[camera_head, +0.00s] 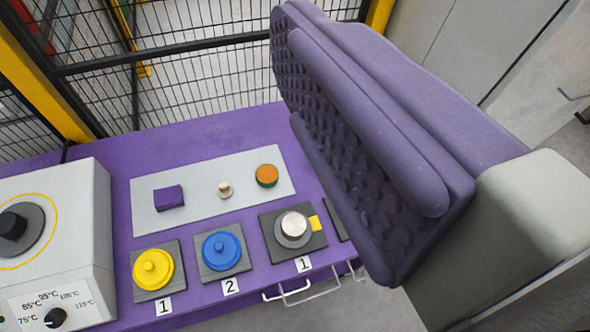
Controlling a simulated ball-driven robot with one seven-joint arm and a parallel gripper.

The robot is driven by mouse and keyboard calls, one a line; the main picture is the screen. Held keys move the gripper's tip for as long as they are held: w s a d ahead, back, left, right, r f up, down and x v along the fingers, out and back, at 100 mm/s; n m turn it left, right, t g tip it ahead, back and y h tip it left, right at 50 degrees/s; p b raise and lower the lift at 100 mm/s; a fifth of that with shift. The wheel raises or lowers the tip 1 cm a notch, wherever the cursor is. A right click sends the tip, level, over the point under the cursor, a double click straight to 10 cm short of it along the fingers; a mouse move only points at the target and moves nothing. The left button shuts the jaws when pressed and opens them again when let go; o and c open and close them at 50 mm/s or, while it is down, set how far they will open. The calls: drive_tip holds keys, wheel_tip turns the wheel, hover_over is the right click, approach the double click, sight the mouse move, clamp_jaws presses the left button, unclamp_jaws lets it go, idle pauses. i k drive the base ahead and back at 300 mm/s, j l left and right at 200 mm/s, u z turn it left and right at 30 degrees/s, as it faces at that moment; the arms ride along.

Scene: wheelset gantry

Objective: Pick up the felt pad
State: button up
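Three small things sit apart on a light grey mat (218,218): a dark purple block (169,198) at left, a small beige knob-like piece (225,188) in the middle, and a short round piece (267,175) with an orange top and green side at right. The purple block may be the felt pad, but I cannot tell for sure. My gripper (350,140) fills the upper right, close to the camera, with a large purple nubbed finger face. It appears right of the mat, and none of the three pieces is seen in it. Its opening is not clear.
The mat lies on a purple bench (120,155). A yellow disc (152,268), blue disc (221,250) and silver knob (294,226) sit on dark plates along the front. A white dial box (75,225) stands left. A mesh fence (190,80) rises behind.

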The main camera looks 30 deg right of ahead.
sight(225, 191)
drive_tip(key=i+j, duration=0.6)
drive_tip(key=i, duration=0.15)
